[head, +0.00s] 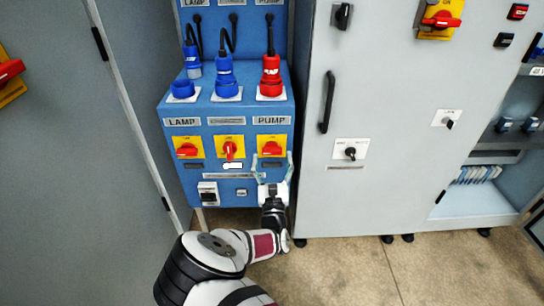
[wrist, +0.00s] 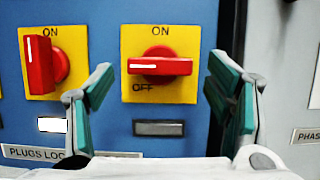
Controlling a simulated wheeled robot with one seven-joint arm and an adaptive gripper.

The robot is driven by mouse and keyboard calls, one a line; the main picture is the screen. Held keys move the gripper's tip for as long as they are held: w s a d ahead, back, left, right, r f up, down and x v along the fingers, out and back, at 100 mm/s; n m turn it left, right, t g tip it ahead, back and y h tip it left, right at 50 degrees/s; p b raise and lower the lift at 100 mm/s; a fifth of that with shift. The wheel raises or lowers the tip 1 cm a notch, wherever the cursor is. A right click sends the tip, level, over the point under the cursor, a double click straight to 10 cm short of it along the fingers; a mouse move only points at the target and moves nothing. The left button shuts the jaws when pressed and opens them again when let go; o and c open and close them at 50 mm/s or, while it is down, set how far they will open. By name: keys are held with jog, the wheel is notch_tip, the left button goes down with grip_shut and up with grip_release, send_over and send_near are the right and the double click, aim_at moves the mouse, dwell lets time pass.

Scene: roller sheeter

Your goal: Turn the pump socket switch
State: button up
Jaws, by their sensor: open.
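The pump switch (head: 271,149) is a red rotary handle on a yellow plate, under the PUMP label on the blue panel. In the wrist view the pump switch (wrist: 160,66) has its handle lying horizontal, its white line on the left half, with ON above and OFF below. My gripper (head: 272,165) is in front of the panel at the pump switch. In the wrist view my gripper (wrist: 160,85) is open, one finger to each side of the yellow plate, with visible gaps to the handle.
The middle switch (wrist: 40,63) has a vertical handle close left of my left finger. A LAMP switch (head: 187,149) is further left. A red plug (head: 270,77) and blue plugs (head: 226,80) are above. A grey cabinet (head: 375,95) stands close on the right.

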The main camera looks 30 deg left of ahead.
jog(key=v, duration=1)
jog(key=shift+d, duration=0.1)
dwell(0.4)
